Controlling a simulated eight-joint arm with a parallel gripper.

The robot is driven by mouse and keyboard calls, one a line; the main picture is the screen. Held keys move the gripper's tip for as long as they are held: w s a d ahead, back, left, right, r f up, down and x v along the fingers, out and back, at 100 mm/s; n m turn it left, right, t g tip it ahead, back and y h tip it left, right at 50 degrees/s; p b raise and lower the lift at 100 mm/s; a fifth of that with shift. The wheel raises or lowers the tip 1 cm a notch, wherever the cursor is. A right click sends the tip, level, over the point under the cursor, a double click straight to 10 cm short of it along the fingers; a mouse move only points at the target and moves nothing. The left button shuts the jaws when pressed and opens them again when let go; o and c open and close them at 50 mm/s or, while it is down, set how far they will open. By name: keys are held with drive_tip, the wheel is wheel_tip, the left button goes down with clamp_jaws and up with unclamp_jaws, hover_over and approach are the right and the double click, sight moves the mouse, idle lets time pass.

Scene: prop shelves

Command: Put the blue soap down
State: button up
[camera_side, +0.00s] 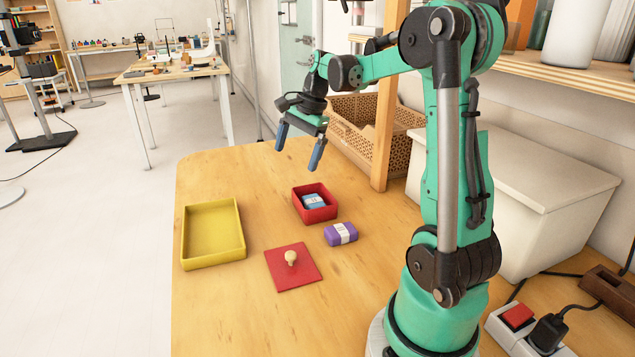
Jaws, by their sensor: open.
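The blue soap (313,201) lies inside the small red box (327,212) in the middle of the wooden table. It has a pale label band. My gripper (298,154) is open and empty, its two blue fingers pointing down. It is above the table and higher than the red box, apart from the soap. A purple soap (341,234) with a white band lies on the table just in front of the red box.
A red square lid with a pale knob (292,270) lies flat in front of the red box. An empty yellow tray (184,240) stands at the left. A wicker basket (352,128), wooden post (384,120) and white bin (540,200) stand behind. The front left table is clear.

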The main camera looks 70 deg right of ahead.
drive_tip(key=s+a+f+n+t+h, duration=0.1)
drive_tip(key=s+a+n+t, duration=0.2)
drive_tip(key=a+n, duration=1.7)
drive_tip(key=shift+a+f+t+h, duration=0.15)
drive_tip(key=shift+a+t+h, duration=0.15)
drive_tip(key=shift+a+t, duration=0.5)
